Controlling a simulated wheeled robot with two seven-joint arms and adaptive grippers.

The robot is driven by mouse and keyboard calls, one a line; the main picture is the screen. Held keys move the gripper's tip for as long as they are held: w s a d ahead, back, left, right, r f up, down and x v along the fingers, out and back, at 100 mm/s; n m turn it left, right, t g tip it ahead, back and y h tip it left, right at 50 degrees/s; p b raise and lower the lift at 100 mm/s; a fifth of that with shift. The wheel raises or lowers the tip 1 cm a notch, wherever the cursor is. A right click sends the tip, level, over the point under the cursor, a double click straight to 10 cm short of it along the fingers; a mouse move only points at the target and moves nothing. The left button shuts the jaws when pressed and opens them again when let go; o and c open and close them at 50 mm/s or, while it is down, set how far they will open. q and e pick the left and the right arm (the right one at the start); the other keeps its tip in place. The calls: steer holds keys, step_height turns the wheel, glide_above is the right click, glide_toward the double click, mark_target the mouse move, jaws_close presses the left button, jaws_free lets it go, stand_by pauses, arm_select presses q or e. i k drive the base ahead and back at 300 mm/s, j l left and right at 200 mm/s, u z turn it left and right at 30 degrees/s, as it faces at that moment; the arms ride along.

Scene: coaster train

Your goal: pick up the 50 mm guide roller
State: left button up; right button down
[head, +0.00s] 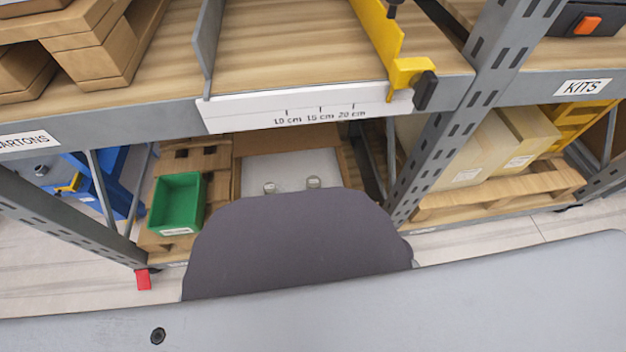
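Two small round metallic pieces, a left one (270,187) and a right one (313,182), sit on a light grey surface in an open brown box (238,165) on the lower shelf. They look like rollers, but their sizes are too small to read, so I cannot tell which is 50 mm. A dark rounded shape hides the front of the box and whatever lies there. Neither of my grippers is in view.
A green bin (177,203) stands left of the box. Above is a wooden shelf with a white scale strip (305,112) and a yellow stop (410,72). A grey upright (450,125) stands right of the box, with cartons (485,150) on a pallet beyond.

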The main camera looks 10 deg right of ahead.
mark_target(313, 182)
steer(key=k+j+z, duration=1.1)
steer(key=i+l, duration=0.05)
steer(key=i, duration=0.05)
